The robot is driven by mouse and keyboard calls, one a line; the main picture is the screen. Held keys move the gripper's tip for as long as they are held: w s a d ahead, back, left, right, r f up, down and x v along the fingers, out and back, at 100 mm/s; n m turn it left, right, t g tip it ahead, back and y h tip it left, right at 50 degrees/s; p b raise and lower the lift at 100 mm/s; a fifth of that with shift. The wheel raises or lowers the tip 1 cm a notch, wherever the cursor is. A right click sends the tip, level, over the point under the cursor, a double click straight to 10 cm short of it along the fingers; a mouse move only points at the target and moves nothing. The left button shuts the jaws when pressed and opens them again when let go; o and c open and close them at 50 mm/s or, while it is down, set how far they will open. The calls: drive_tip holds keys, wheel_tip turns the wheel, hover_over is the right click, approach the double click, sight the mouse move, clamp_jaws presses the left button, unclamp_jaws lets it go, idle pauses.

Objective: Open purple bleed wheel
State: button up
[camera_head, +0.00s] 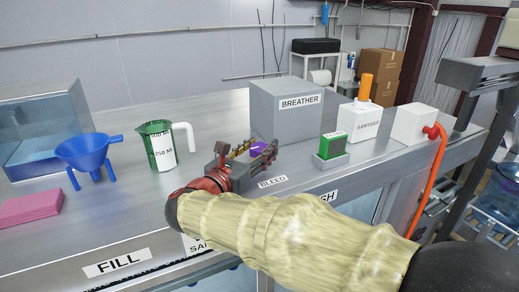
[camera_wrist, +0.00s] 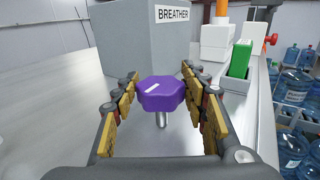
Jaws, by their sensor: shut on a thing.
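The purple bleed wheel (camera_wrist: 162,92) is a faceted knob with a white mark on top, on a short metal stem in front of the grey BREATHER box. In the head view the wheel (camera_head: 257,149) is partly hidden by my gripper (camera_head: 251,150), behind the BLEED label. In the wrist view my gripper (camera_wrist: 161,78) has its yellow-padded fingers on the left and right sides of the wheel. It is shut on the wheel; the exact contact points are hard to see.
The BREATHER box (camera_head: 285,108) stands close behind the wheel. A measuring jug (camera_head: 158,146), blue funnel (camera_head: 87,152) and pink block (camera_head: 31,209) stand left on the metal counter.

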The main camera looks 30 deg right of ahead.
idle(0.3)
drive_tip(key=o, duration=1.1)
drive_tip(key=shift+o, duration=0.4)
drive_tip(key=v, duration=1.2)
